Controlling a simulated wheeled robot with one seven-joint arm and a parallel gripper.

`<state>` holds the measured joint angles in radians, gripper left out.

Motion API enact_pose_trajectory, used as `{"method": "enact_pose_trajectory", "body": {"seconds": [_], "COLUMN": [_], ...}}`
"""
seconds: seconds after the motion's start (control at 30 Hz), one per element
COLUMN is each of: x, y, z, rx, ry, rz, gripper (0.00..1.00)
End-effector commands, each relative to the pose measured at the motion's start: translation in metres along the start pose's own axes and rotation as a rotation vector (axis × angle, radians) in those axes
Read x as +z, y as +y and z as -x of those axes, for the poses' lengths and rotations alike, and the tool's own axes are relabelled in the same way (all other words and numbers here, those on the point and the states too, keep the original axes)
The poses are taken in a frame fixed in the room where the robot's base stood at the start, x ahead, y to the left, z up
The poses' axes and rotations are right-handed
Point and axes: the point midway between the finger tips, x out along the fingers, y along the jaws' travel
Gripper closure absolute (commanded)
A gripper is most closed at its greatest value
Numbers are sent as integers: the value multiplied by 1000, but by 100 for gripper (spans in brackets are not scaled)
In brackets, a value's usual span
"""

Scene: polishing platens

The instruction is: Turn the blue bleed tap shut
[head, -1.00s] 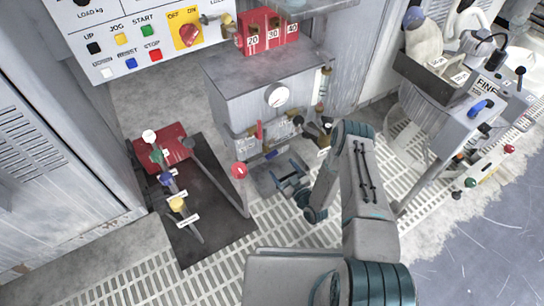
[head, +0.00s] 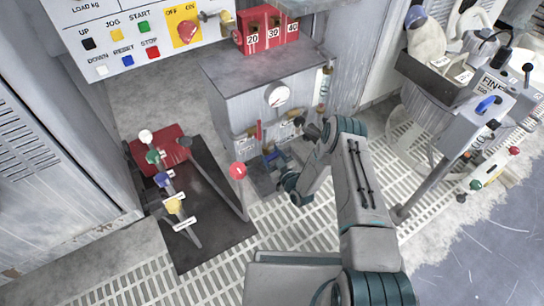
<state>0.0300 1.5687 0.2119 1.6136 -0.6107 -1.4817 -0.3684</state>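At this size I cannot tell whether the fingers touch the handle or are open or shut. My wrist hides part of the floor and cabinet foot.
A red-knobbed lever (head: 238,171) stands just left of my gripper. Further left, several coloured-knob levers rise from a dark plate (head: 218,238). A machine with another blue handle (head: 487,105) stands at right.

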Motion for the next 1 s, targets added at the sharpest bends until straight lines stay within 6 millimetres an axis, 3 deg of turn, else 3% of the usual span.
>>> {"method": "enact_pose_trajectory", "body": {"seconds": [0.17, 0.5, 0.77, 0.8, 0.83, 0.87, 1.0], "x": [0, 1, 1, 1, 1, 1, 1], "y": [0, 1, 1, 1, 1, 1, 1], "z": [0, 1, 1, 1, 1, 1, 1], "rx": [0, 1, 0, 0, 0, 0, 0], "ry": [0, -1, -2, -2, -2, -2, -2], "rz": [-6, -185, -190, -190, -190, -189, -188], "gripper": [72, 72, 72, 41, 32, 27, 27]}}
